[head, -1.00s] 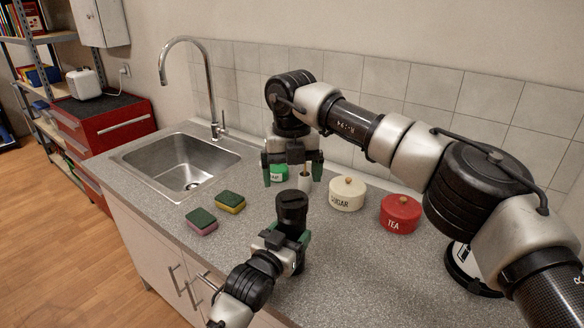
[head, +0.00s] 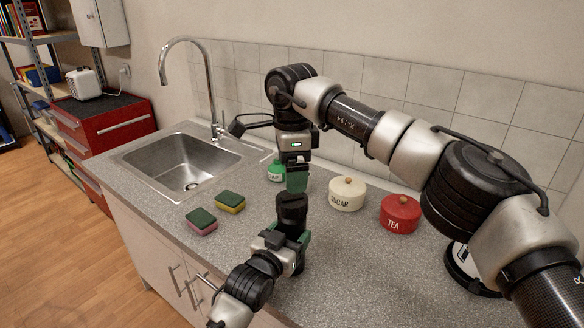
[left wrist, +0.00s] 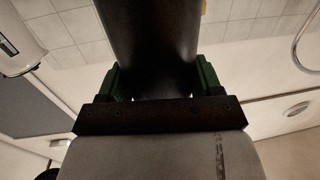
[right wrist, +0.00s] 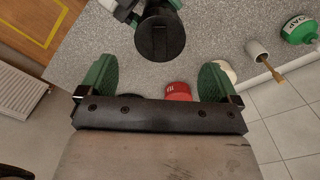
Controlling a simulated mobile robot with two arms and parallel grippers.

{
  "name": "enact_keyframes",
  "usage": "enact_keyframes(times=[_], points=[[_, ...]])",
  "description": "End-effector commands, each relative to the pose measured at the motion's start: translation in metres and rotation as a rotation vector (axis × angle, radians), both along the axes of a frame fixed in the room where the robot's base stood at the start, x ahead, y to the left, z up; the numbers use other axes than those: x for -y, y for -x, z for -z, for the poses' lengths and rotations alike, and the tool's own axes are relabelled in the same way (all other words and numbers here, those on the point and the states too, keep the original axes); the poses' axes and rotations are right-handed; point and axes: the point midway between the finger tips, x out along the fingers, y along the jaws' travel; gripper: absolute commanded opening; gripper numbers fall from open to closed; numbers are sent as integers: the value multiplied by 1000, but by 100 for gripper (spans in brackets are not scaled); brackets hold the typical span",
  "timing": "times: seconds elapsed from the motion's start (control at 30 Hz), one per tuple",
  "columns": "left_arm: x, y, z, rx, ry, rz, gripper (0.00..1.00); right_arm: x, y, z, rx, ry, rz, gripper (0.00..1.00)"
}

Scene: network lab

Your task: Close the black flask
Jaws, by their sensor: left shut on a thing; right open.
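I cannot tell whether this is a separate lid. My right gripper (head: 297,180) points down just above and behind the flask. Its green fingers (right wrist: 158,78) are apart with nothing between them, and the flask shows beyond them.
The soap bottle (head: 275,171) and a white brush holder (right wrist: 257,50) stand behind the flask. The sugar pot (head: 347,194) and red tea pot (head: 400,214) are to the right. Two sponges (head: 202,222) lie left, before the sink (head: 190,160).

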Motion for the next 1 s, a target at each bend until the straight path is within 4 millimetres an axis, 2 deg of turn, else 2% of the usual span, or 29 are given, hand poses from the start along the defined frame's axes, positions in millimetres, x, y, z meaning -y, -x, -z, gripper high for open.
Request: enact_keyframes(times=[0.37,0.8,1.0], points=[[0,0,0,1,0,0,0,0,0,6,-1,0,1,93],[0,0,0,1,0,0,0,0,0,67,-2,0,2,93],[0,0,0,1,0,0,0,0,0,79,0,0,2,93]])
